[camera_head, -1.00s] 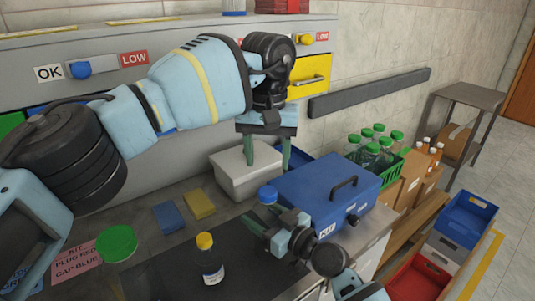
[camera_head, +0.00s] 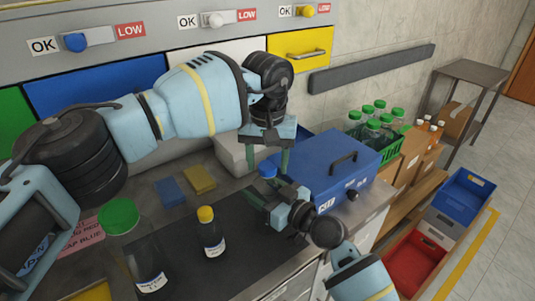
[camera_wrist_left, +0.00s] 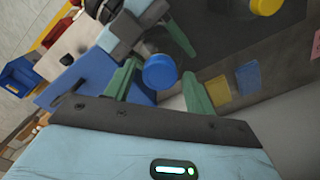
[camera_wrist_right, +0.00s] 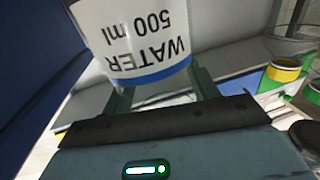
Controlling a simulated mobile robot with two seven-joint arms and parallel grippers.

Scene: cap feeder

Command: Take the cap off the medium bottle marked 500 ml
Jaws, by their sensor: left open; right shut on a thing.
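The bottle labelled WATER 500 ml (camera_wrist_right: 130,30) fills the top of the right wrist view. My right gripper (camera_wrist_right: 162,88) is shut on it. In the head view its blue cap (camera_head: 267,170) shows above my right gripper (camera_head: 270,195), while most of the bottle is hidden. My left gripper (camera_head: 267,160) is open, pointing down just over the cap. In the left wrist view the blue cap (camera_wrist_left: 160,72) lies between the two green fingers, with a gap on each side.
A blue kit box (camera_head: 325,170) stands close behind and right of my right gripper. A yellow-capped bottle (camera_head: 210,235) and a large green-capped bottle (camera_head: 130,235) stand on the dark mat. Yellow (camera_head: 199,179) and blue (camera_head: 169,191) pads lie behind them.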

